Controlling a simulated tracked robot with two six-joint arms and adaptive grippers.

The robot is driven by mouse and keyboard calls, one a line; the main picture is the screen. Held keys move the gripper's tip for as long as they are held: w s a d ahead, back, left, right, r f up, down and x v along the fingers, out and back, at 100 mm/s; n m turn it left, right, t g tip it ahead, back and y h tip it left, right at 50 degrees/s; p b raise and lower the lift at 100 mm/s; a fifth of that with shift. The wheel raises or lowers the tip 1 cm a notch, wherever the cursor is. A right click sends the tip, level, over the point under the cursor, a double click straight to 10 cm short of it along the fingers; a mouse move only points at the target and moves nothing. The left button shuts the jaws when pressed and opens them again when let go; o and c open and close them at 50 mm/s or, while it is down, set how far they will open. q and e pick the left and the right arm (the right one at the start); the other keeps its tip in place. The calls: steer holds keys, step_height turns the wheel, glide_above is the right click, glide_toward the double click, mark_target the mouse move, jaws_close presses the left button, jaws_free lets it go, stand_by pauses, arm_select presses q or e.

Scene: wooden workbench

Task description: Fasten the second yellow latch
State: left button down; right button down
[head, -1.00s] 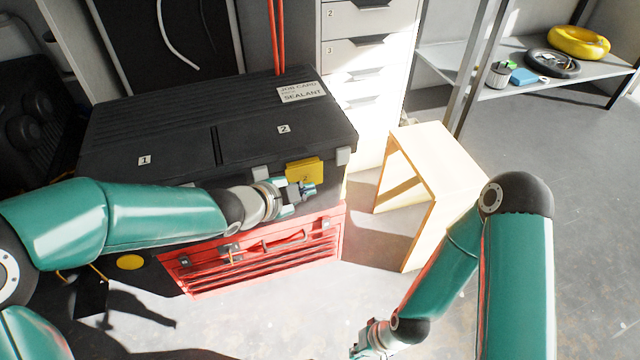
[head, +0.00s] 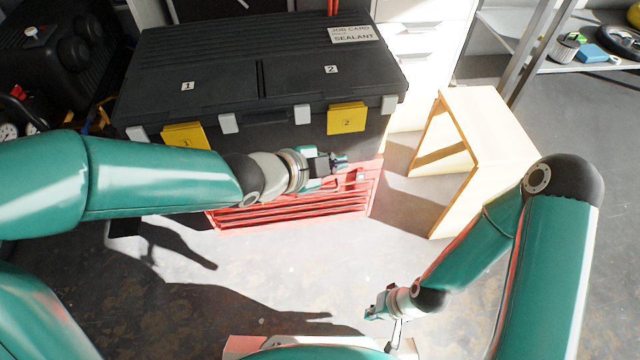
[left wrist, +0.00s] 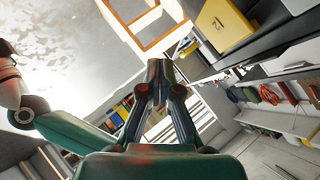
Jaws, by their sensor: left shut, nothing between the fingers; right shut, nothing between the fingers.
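The second yellow latch (head: 347,118), marked 2, is on the front of the black toolbox (head: 228,75), towards its right end. It also shows at the upper right of the left wrist view (left wrist: 220,28). The first yellow latch (head: 186,135), marked 1, is on the left part of the front. I cannot tell whether either latch is fastened. My left gripper (head: 338,162) is shut and empty, just below the second latch in the head view and apart from it. Its closed fingers show in the left wrist view (left wrist: 158,78). My right gripper (head: 374,309) is shut and empty, low over the floor.
A red toolbox (head: 300,208) is below the black one, partly behind my left arm. A pale wooden stool (head: 490,125) stands to the right, beside white drawers (head: 415,45). A shelf (head: 530,50) is at the upper right. The floor in front is mostly clear.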

arm_select(q)
steer(key=s+a, duration=0.2)
steer(key=s, duration=0.1)
steer(key=s+a, duration=0.1)
steer(key=shift+s+r, duration=0.1)
steer(key=shift+s, duration=0.3)
